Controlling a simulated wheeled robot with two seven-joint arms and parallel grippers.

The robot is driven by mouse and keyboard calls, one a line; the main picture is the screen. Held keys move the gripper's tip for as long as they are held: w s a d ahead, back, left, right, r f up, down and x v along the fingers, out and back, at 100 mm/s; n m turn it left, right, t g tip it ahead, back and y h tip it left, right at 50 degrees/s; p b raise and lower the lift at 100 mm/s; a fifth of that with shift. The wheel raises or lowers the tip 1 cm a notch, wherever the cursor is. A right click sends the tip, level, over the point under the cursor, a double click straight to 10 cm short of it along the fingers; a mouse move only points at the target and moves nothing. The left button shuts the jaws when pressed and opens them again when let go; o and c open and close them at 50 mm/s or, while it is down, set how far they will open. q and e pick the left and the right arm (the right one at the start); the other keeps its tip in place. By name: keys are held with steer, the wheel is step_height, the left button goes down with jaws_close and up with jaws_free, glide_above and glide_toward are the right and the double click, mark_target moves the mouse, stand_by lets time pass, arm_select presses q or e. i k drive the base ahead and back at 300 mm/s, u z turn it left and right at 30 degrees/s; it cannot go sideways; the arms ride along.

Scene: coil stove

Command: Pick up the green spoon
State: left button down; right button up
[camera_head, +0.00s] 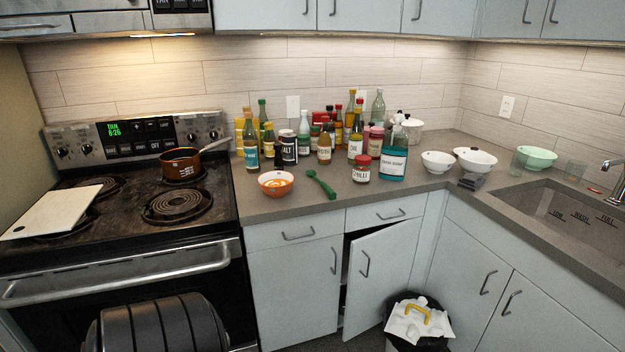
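The green spoon (322,185) lies on the grey counter, between an orange bowl and a red-lidded jar. Its rounded end points to the back left and its other end to the front right. Nothing covers it. Neither of my grippers shows in the head view.
The orange bowl (276,184) stands left of the spoon, and the red-lidded jar (362,168) stands to its right. Several bottles crowd the counter behind. A cabinet door (378,270) below stands ajar. A full trash bin (418,322) stands on the floor. The counter's front edge is clear.

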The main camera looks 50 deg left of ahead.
mark_target(332, 194)
steer(key=u, duration=0.8)
steer(key=i, duration=0.95)
steer(key=u, duration=1)
